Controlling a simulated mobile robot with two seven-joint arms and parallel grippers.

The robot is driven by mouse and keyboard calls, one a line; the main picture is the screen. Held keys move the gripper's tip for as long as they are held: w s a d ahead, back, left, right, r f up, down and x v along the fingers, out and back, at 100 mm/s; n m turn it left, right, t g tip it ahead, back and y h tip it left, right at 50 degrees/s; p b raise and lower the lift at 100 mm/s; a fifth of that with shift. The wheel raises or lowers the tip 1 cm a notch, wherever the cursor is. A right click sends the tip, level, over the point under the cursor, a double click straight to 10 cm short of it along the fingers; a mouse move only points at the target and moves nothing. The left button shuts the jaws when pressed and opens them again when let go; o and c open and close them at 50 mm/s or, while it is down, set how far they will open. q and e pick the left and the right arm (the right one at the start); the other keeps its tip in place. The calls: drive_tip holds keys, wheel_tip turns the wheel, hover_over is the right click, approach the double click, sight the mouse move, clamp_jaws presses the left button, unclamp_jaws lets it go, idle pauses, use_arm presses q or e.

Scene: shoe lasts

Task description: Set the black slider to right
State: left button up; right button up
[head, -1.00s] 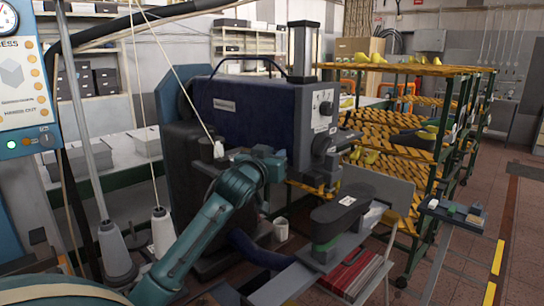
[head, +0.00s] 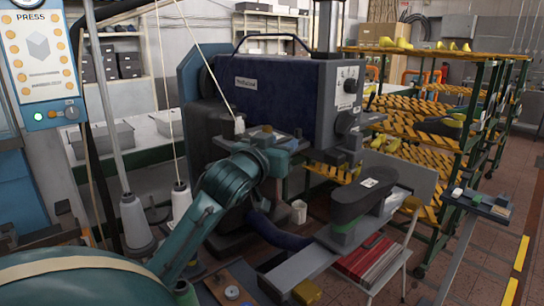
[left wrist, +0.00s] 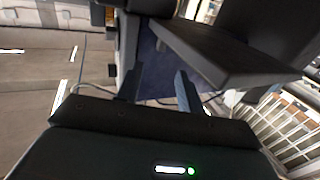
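I cannot pick out the black slider for certain. Beyond the fingers are a navy surface (left wrist: 153,62) and a large dark slab. In the head view my left arm hides the fingers. My right gripper is not in view.
A black shoe-shaped form (head: 362,198) stands on a grey arm in front of the machine. A press panel (head: 40,65) hangs at the left. A small side tray (head: 479,203) and a rack of shoe lasts (head: 440,130) stand at the right, with open floor beyond.

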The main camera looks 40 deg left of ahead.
use_arm(q)
drive_tip(key=shift+v, duration=2.05)
